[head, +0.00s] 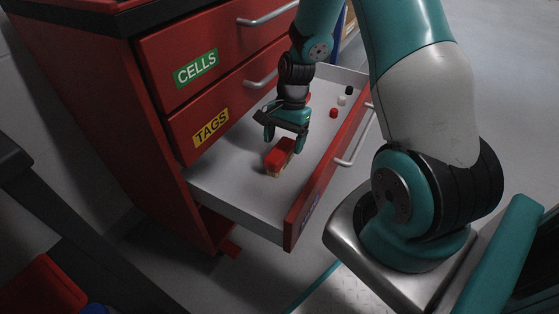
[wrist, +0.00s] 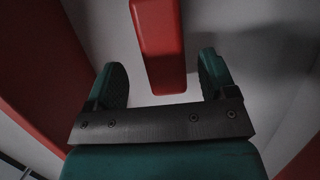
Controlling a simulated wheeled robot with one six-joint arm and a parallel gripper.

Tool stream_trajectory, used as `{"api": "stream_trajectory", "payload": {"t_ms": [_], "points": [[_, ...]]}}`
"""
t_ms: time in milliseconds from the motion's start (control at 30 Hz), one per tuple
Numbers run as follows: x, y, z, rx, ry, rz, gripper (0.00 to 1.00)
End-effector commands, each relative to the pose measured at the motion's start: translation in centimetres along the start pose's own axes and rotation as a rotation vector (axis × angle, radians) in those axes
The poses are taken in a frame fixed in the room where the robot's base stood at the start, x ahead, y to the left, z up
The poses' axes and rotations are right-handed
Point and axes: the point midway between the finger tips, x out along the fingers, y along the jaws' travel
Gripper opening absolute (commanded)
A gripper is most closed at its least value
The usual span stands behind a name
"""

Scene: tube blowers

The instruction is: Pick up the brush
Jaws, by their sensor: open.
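The brush (head: 277,158) lies in the open bottom drawer (head: 225,185), with a red top and a tan lower edge at its near end. My gripper (head: 285,138) is just above it, pointing down, and hides part of its far end. In the wrist view my gripper (wrist: 162,75) is open, with a finger on each side. The brush, a red bar (wrist: 158,35), extends from the top edge down between the fingertips. Clear gaps show on both sides, and the jaws are empty. Its exact height below the fingertips is hard to tell.
Small red (head: 333,113), white (head: 342,101) and black (head: 349,90) pieces lie deeper in the drawer. The red drawer front (head: 330,170) stands right of the brush.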

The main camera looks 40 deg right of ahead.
Motion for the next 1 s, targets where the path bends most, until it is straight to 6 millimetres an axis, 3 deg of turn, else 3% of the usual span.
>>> {"api": "stream_trajectory", "payload": {"t_ms": [400, 1000], "points": [[5.2, -0.4, 0.3, -0.004, -0.002, 0.003, 0.78], [5.5, -0.4, 0.4, -0.005, -0.001, 0.003, 0.78]]}}
